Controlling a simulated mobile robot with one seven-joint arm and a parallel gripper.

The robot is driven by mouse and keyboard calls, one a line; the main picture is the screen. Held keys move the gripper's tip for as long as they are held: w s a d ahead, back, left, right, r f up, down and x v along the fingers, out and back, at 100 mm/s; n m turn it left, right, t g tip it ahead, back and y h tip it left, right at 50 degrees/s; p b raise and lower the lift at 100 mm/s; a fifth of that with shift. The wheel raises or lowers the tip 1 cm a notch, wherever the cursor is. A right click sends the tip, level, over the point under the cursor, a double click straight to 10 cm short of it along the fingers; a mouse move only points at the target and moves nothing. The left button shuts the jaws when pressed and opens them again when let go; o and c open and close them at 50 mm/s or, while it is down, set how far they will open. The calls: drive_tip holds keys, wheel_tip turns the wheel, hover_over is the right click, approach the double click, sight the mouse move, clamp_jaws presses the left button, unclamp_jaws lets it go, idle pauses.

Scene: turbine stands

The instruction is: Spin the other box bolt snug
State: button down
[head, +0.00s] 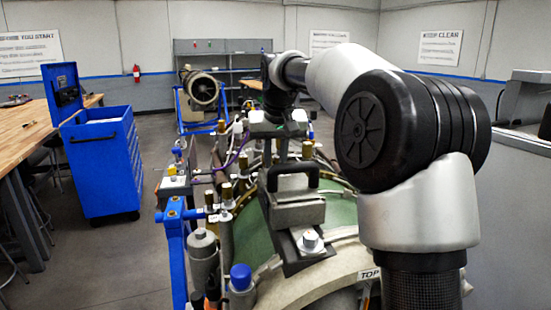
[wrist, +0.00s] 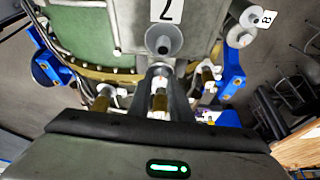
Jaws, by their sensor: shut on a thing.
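In the head view the grey box (head: 298,210) with a black handle sits on top of the green engine casing. A silver bolt (head: 310,241) stands on its near bracket. My gripper (head: 283,150) is beyond the box, pointing down at its far side. The far bolt is hidden there. In the wrist view my gripper (wrist: 161,72) has its dark fingers close together, shut on a silver bolt (wrist: 161,71) at the fingertips. The bolt's seating cannot be seen.
Brass fittings (head: 227,190) and pipes crowd the engine's left side, near the blue stand (head: 175,240). A blue tool cart (head: 103,160) and a wooden bench (head: 30,125) stand left. Another turbine (head: 202,92) is behind. Floor between is clear.

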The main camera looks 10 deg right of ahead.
drive_tip(key=m+p, duration=0.1)
drive_tip(key=m, duration=0.1)
drive_tip(key=m+h+p, duration=0.2)
drive_tip(key=m, duration=0.1)
drive_tip(key=shift+w+a+r+m+p, duration=0.1)
drive_tip(key=shift+a+r+m+p, duration=0.15)
drive_tip(key=shift+a+m+p, duration=0.05)
drive_tip(key=m+g+h+p, duration=0.1)
drive_tip(key=m+p, duration=0.1)
drive_tip(key=m+g+p, duration=0.1)
drive_tip(key=m+p, duration=0.1)
drive_tip(key=m, duration=0.1)
drive_tip(key=shift+w+a+h, duration=0.15)
drive_tip(key=shift+w+h, duration=0.05)
drive_tip(key=shift+h, duration=0.2)
drive_tip(key=m, duration=0.1)
drive_tip(key=m+g, duration=0.1)
drive_tip(key=m, duration=0.1)
drive_tip(key=m+p, duration=0.1)
drive_tip(key=m, duration=0.1)
drive_tip(key=shift+w+f+g+h, duration=0.25)
drive_tip(key=shift+g+h, duration=0.05)
drive_tip(key=m+g, duration=0.1)
drive_tip(key=m, duration=0.3)
drive_tip(key=shift+w+g, duration=0.15)
drive_tip(key=shift+g, duration=0.25)
drive_tip(key=shift+m, duration=0.6)
drive_tip(key=c, duration=1.6)
unclamp_jaws()
drive_tip(key=shift+r, duration=0.1)
